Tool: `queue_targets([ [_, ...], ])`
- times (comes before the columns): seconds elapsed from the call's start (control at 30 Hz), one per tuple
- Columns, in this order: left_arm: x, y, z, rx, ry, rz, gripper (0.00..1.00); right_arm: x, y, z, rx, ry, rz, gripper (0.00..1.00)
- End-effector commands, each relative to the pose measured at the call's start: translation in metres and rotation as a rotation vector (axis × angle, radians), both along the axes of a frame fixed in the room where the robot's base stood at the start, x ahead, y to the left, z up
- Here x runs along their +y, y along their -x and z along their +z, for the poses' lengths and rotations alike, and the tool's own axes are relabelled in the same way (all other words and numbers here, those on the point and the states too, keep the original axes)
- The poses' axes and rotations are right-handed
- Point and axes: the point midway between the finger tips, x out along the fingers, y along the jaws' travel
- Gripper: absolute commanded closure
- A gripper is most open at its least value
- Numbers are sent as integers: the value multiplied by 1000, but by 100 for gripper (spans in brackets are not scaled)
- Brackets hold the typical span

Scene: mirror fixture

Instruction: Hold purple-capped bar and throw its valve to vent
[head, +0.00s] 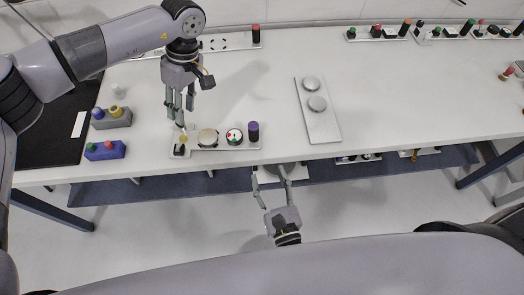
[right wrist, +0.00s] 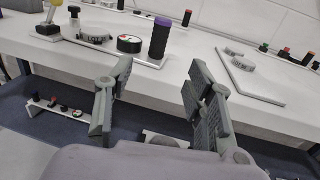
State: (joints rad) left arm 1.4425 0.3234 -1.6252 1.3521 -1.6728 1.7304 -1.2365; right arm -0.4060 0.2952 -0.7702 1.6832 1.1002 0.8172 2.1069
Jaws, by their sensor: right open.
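The fixture bar (head: 218,148) lies near the table's front edge. An upright black post with a purple cap (head: 253,131) stands at its right end; it also shows in the right wrist view (right wrist: 160,38). A dial gauge (head: 234,136) and a round metal disc (head: 208,137) sit along the bar. A small yellow valve part (head: 183,139) is at its left end, also in the right wrist view (right wrist: 46,29). My left gripper (head: 181,122) points down just above the yellow part; contact is unclear. My right gripper (head: 270,172) is open and empty, in front of the table edge below the purple-capped post.
A plate with two round discs (head: 322,124) lies to the right. Other fixture bars line the back (head: 378,34). The table between is clear. A low shelf (head: 225,184) shows beneath the table.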

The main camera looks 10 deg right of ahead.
Motion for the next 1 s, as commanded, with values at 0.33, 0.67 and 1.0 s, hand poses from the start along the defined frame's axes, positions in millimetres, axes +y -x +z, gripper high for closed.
queue_targets([
  [0.33,0,0,0,0,0,0,67,7,-69,1,-3,5,-1,51],
  [0.67,0,0,0,0,0,0,67,13,-131,1,-3,6,1,51],
  [1.0,0,0,0,0,0,0,67,16,-159,-1,0,6,1,51],
])
